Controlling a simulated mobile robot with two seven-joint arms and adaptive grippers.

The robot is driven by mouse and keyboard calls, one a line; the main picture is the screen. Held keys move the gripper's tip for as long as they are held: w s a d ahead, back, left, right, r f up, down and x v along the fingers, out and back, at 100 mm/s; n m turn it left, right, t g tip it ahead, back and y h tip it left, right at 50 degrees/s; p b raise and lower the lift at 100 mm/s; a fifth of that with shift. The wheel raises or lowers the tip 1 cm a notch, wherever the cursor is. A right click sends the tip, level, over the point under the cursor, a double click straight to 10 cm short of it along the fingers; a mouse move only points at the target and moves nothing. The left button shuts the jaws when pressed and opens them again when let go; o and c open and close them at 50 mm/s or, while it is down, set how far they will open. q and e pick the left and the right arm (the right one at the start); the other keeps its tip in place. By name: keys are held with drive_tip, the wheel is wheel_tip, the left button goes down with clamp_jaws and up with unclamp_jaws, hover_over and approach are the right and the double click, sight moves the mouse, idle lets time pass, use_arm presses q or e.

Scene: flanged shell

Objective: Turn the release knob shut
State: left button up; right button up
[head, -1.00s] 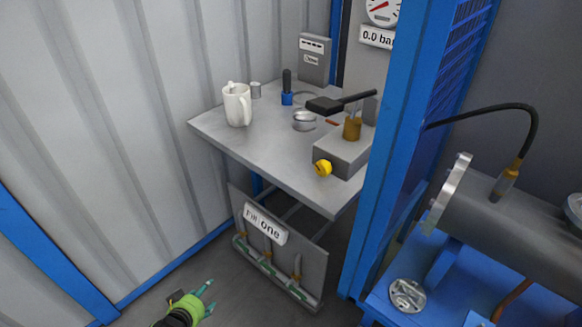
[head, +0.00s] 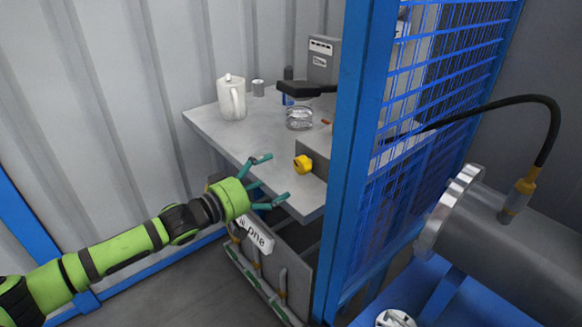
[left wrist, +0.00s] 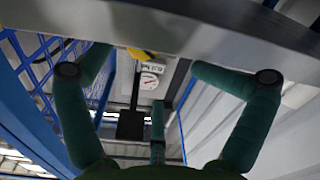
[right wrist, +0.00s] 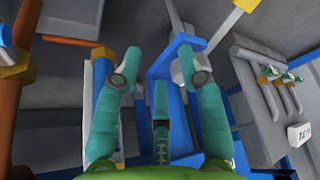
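The release knob is a yellow knob (head: 303,163) on the front of a grey box (head: 318,160) at the bench's front edge. In the left wrist view a small part of the yellow knob (left wrist: 140,54) shows above the bench edge. My left gripper (head: 274,178) is open and empty, in front of the bench edge and left of the knob, apart from it. Its spread fingers (left wrist: 150,62) show in the left wrist view. My right gripper (right wrist: 160,52) is open with nothing between its fingers; it is outside the head view.

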sight(298, 166)
use_arm(q)
drive_tip(key=shift+m+h, duration=0.4)
drive_tip(key=shift+h, duration=0.2)
drive_tip(key=d+r, duration=0.2)
drive_tip(key=r, duration=0.1)
drive_tip(key=shift+w+d+r, duration=0.15)
drive_tip(key=shift+w+d, duration=0.2)
drive_tip(key=w+d, duration=0.1)
drive_tip(key=w+d+f, duration=0.1)
drive_tip(key=w+d, duration=0.1)
drive_tip(key=d, duration=0.1)
drive_tip(key=shift+f, duration=0.4)
drive_tip(key=shift+s+a+r, duration=0.1)
drive_tip(key=shift+s+a, duration=0.1)
drive_tip(key=shift+a, duration=0.35)
drive_tip(key=shift+w+y, duration=0.1)
drive_tip(key=shift+y, duration=0.2)
drive_tip(key=c, duration=1.2)
